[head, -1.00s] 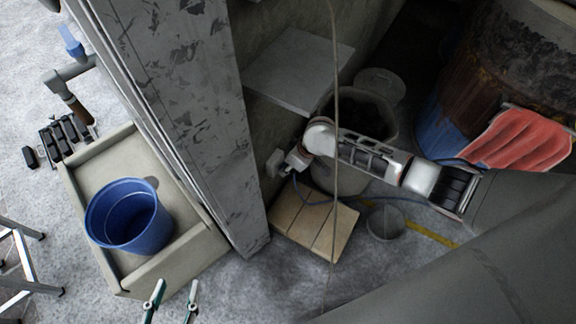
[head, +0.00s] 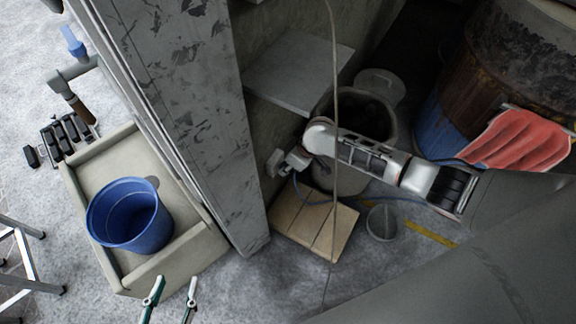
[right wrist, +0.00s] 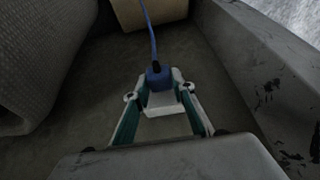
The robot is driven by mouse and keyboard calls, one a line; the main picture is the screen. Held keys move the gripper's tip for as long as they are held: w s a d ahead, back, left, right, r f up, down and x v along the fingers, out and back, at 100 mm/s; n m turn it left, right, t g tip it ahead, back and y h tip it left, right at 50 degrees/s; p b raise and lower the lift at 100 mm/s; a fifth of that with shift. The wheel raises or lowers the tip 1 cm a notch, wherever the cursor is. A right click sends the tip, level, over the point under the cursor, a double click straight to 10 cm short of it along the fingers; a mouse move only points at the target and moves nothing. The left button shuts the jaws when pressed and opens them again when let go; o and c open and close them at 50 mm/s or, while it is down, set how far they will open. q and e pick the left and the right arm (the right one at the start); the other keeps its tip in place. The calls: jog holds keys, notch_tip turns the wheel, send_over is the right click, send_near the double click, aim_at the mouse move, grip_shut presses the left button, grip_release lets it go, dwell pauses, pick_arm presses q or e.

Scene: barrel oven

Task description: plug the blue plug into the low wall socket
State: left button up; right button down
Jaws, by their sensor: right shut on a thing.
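The low wall socket (head: 275,163) is a small pale box on the wall beside the grey pillar. My right gripper (head: 286,168) is right beside it, its tips small and partly hidden in the head view. In the right wrist view my right gripper (right wrist: 155,92) is shut on the blue plug (right wrist: 158,77), whose blue cable runs upward. A white block sits against the plug between the fingers. I cannot tell whether the plug is in the socket. My left gripper (head: 176,284) is open and empty at the bottom edge of the head view.
A wooden board (head: 315,224) lies on the floor below the socket. A grey shelf (head: 292,70) juts out above. The pillar (head: 190,110) stands left of the socket. A blue bucket (head: 130,215) sits in a pale tray (head: 165,278). A small grey pot (head: 382,222) stands at right.

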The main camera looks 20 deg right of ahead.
jog(key=shift+w+a, duration=0.25)
jog(key=shift+w, duration=0.05)
dwell(1.4)
jog(key=c, duration=1.6)
grip_release()
jog(key=shift+v, duration=6)
jog(key=shift+w, duration=0.1)
